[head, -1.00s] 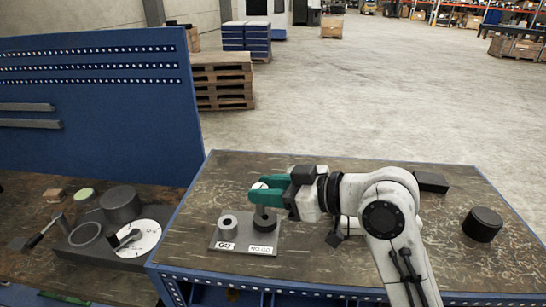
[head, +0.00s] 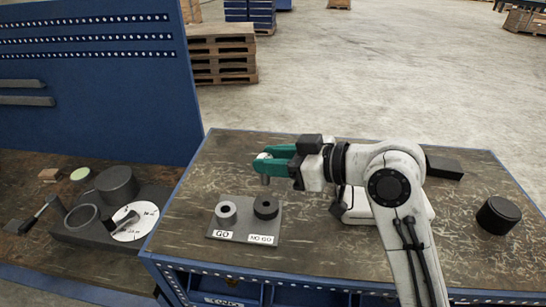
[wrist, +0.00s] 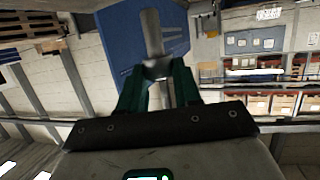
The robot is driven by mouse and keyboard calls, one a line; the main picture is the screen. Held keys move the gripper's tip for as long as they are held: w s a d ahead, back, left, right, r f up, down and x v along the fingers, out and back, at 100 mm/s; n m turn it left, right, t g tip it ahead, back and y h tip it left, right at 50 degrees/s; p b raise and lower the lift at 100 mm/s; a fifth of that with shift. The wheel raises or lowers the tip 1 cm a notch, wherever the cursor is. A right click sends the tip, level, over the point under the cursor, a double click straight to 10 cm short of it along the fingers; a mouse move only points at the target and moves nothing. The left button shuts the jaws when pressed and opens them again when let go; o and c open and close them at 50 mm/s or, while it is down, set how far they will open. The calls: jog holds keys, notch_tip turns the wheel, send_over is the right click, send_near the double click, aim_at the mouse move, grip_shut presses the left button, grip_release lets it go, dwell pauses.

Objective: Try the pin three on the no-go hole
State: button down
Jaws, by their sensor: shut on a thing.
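My gripper (head: 276,160) is shut on a grey cylindrical pin (head: 265,180), whose lower end shows beneath the green fingers. In the wrist view the pin (wrist: 152,32) stands out between the fingertips (wrist: 158,70). No number is readable on it. The gauge plate (head: 222,238) lies on the bench with two rings on it. The light grey ring (head: 226,213) stands behind the GO label. The dark no-go ring (head: 266,207) stands behind the NO-GO label. The pin looks upright in the head view, its lower end above and clear of the no-go ring.
A black cylinder (head: 497,215) stands at the bench's right, and a dark block (head: 444,167) lies at the back. The left bench holds a base with a white dial (head: 136,222) and a dark grey cylinder (head: 116,184). A blue perforated panel (head: 90,90) rises behind it. Bare bench surrounds the plate.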

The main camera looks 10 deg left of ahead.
aim_at(269, 180)
jog(key=shift+f+b, duration=1.8)
jog(key=shift+f, duration=0.75)
jog(key=shift+s+f+b, duration=0.1)
jog(key=shift+f+b, duration=0.6)
jog(key=shift+f, duration=0.05)
dwell(1.4)
notch_tip(269, 180, up, 7)
jog(key=p, duration=0.4)
jog(key=shift+p, duration=0.4)
dwell(0.4)
